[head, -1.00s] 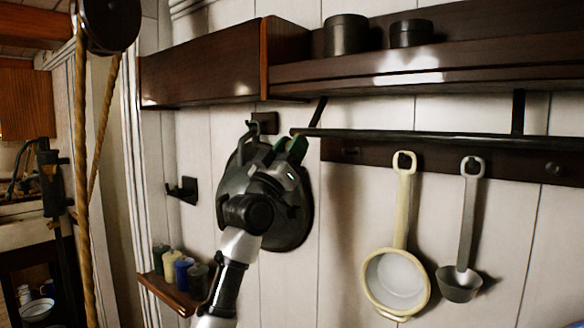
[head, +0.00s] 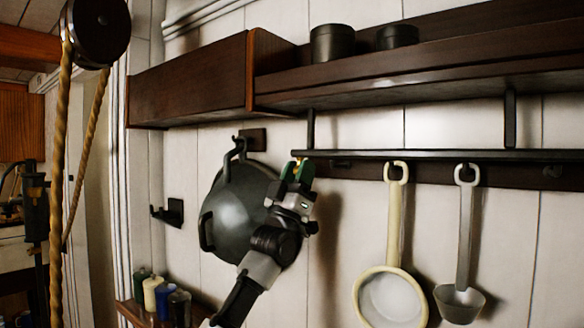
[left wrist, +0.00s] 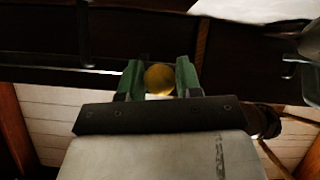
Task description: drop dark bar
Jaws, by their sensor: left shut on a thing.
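The dark bar (head: 430,155) runs level under the shelf, hung from it by two dark uprights. Its left end has a small brass-coloured knob, also visible in the left wrist view (left wrist: 160,79). My left gripper (head: 297,170) is at that end, its green fingers shut on the knob, one on each side. The fingers hide part of the bar's tip. My right gripper is in neither view.
A dark pan (head: 235,210) hangs on a wall hook behind my left arm. The dark shelf (head: 400,85) is above, holding two tins. Several small jars (head: 160,295) stand lower left.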

